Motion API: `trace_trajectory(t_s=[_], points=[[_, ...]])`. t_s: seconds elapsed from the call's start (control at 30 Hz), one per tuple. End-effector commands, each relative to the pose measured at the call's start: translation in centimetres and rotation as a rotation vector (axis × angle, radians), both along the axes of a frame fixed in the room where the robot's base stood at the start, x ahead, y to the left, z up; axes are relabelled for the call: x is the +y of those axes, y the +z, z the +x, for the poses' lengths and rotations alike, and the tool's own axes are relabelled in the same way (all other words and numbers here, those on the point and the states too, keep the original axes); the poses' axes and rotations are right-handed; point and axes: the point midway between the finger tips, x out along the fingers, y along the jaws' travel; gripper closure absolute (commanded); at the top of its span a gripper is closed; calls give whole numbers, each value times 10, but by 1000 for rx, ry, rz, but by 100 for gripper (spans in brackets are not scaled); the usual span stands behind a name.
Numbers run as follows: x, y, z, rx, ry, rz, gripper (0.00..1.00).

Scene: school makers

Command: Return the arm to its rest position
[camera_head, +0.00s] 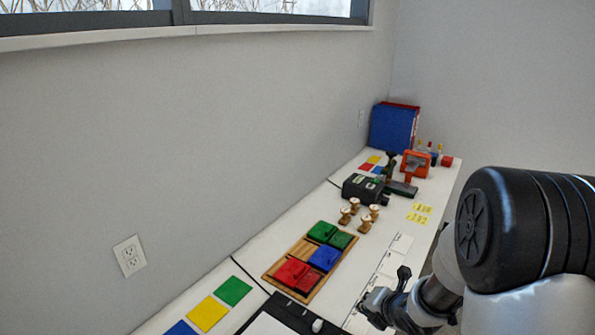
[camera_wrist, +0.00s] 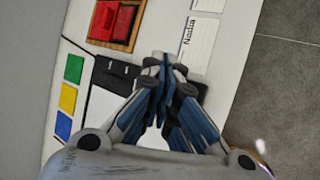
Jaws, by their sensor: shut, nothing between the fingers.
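My gripper (camera_head: 385,300) is at the lower right in the head view, over the front edge of the white table. In the wrist view my gripper (camera_wrist: 166,70) has its fingertips together with nothing between them. It is above a black clipboard-like board (camera_wrist: 112,72) with white paper, apart from the wooden tray. The dark round joint and pale link of my arm fill the right side of the head view.
A wooden tray (camera_head: 267,276) holds red, blue and green blocks. Green, yellow (camera_head: 208,313) and blue squares lie at the front left. Wooden stamps (camera_head: 365,223), a black device (camera_head: 362,188), an orange device (camera_head: 415,163) and a blue box (camera_head: 392,128) stand farther back. Grey floor (camera_wrist: 280,90) is clear.

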Motion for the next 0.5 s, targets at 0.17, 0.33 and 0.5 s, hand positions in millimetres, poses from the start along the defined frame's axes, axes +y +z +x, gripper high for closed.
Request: trace_trajectory(t_s=[0.17, 0.33, 0.5], points=[[-24, 81, -24, 44, -478, 159, 100], [-29, 141, -75, 70, -939, 399, 100], [-17, 182, -143, 108, -1373, 696, 100]])
